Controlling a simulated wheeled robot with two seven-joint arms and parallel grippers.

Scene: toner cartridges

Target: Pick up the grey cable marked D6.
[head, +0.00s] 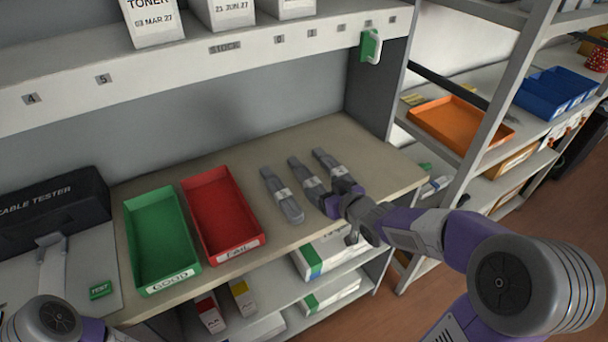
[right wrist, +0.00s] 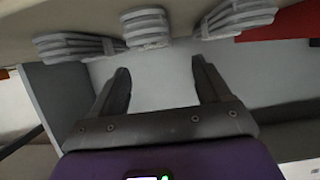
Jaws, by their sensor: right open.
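Three grey bundled cables with white labels lie side by side on the bench: a left one (head: 281,195), a middle one (head: 305,179) and a right one (head: 332,165). The label print is too small to read, so I cannot tell which is D6. In the right wrist view three cables show along the top: one at left (right wrist: 75,47), one in the middle (right wrist: 147,27) and one at right (right wrist: 235,18). My right gripper (head: 340,198) is at the near end of the right cable in the head view. Its jaws (right wrist: 160,78) are open and empty. My left gripper is out of view.
A red tray (head: 247,246) marked FAIL and a green tray (head: 187,274) marked GOOD stand left of the cables. The cable tester (head: 50,205) is at far left. A shelf (head: 190,62) overhangs the bench. A rack with an orange tray (head: 462,128) stands right.

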